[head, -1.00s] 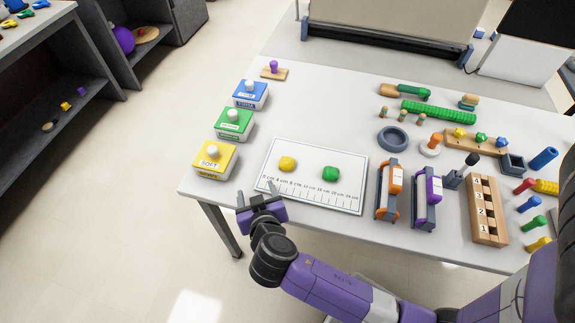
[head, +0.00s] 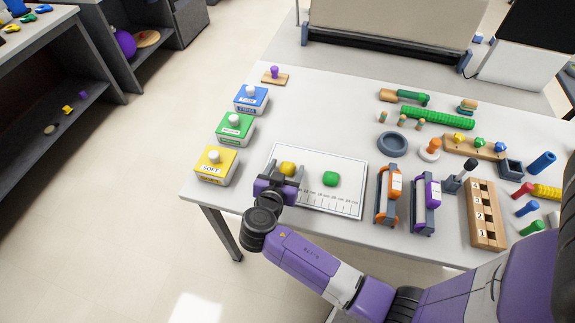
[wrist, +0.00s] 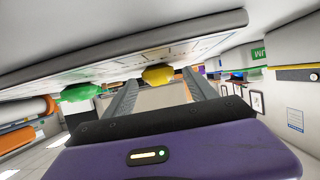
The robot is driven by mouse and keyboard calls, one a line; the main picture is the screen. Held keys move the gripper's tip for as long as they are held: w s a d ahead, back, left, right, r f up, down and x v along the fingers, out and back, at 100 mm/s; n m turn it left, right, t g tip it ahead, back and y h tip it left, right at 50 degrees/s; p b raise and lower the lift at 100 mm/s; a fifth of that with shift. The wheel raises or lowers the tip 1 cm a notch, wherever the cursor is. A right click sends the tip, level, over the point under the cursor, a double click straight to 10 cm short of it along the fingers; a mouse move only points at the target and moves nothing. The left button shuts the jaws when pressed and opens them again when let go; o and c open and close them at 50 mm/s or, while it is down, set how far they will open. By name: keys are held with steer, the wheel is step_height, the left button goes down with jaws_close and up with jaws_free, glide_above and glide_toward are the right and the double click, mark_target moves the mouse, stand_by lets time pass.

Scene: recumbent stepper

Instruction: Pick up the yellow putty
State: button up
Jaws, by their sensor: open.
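The yellow putty (head: 287,168) is a small rounded lump on the white ruler board (head: 345,203). My gripper (head: 285,170) is open, with its two grey fingers reaching toward the putty from the table's front side. In the head view the putty shows between the fingertips, one on each side. In the wrist view the yellow putty (wrist: 158,75) lies ahead, between the lines of the two fingers (wrist: 157,82). I cannot tell whether either finger touches it. My gripper covers the board's left front corner.
A green putty lump (head: 331,179) lies on the board just right of the yellow one. The yellow SOFT box (head: 215,165) stands to the left. An orange-handled device (head: 387,195) stands right of the board.

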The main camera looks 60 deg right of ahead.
steer(key=shift+w+d+f, duration=0.15)
steer(key=shift+d+f, duration=0.15)
steer(key=shift+d, duration=0.25)
steer(key=c, duration=1.4)
steer(key=shift+r, duration=0.15)
